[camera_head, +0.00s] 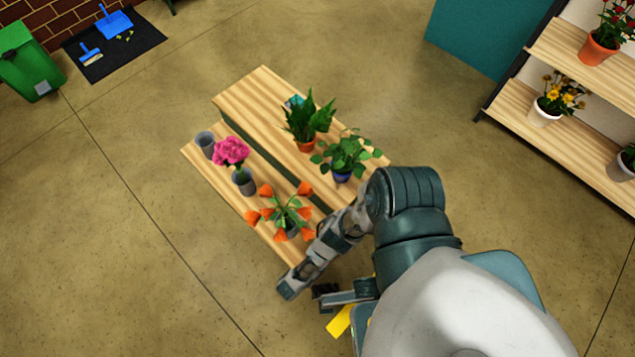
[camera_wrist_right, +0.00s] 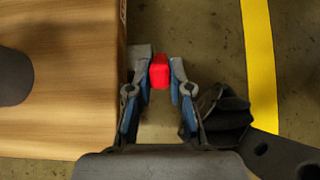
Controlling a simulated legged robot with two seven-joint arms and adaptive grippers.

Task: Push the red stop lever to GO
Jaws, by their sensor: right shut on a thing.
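The red stop lever (camera_wrist_right: 159,71) shows as a red block-shaped knob in the right wrist view. It sits between the fingertips of my right gripper (camera_wrist_right: 160,68), which is shut on it, just beside the edge of a wooden table. The lever's base and its GO marking cannot be made out. In the head view my right gripper (camera_head: 288,288) is at the near end of the two-level wooden table (camera_head: 212,177), and it hides the lever.
On the table stand an empty grey pot (camera_head: 205,143), pink flowers (camera_head: 231,151), orange flowers (camera_head: 286,211) and two green plants (camera_head: 307,121) (camera_head: 346,155). A plant shelf (camera_head: 560,125) stands at right. A yellow floor stripe (camera_wrist_right: 260,65) runs beside the table.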

